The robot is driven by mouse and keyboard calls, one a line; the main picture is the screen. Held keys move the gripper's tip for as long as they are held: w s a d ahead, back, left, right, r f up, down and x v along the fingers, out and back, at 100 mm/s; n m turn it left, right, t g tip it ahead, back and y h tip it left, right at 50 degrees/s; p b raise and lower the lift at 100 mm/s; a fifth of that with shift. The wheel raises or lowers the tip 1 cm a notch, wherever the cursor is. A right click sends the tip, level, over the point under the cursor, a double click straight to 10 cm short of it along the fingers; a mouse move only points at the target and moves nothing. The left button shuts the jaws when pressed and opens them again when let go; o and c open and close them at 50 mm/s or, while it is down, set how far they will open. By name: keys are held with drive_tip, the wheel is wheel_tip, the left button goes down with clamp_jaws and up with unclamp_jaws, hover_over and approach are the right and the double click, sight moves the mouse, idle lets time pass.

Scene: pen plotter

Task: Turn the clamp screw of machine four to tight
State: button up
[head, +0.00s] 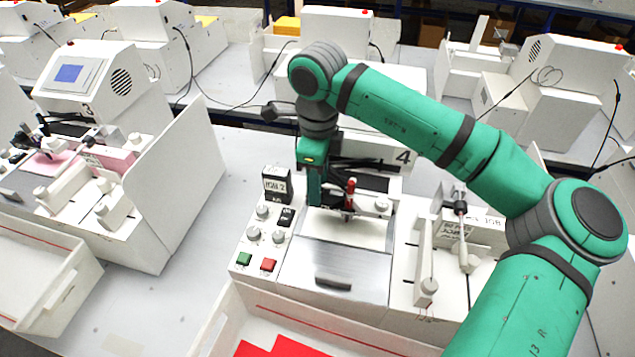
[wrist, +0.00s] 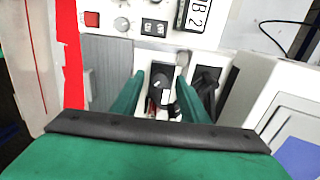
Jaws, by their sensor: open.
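Machine four (head: 403,157) stands in the middle of the head view, with its number partly beside my arm. Its pen carriage, with a red pen (head: 350,198), stands over the silver bed (head: 345,265). My gripper (head: 322,203) is over the carriage, pointing down. In the wrist view my gripper (wrist: 160,78) is open, with a green finger on each side of a dark carriage block (wrist: 158,74). A small round part with a white mark, perhaps the clamp screw (wrist: 162,86), shows between the fingers. I cannot tell whether either finger touches it.
A control panel with knobs, a green button (head: 244,259) and a red button (head: 268,265) is left of the bed. A white lever fixture (head: 463,250) is at the right. An open tray (head: 225,325) is in front. Machine three (head: 90,105) stands left behind a side panel.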

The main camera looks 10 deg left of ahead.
drive_tip(key=shift+f, duration=0.15)
drive_tip(key=shift+c, duration=0.2)
clamp_jaws()
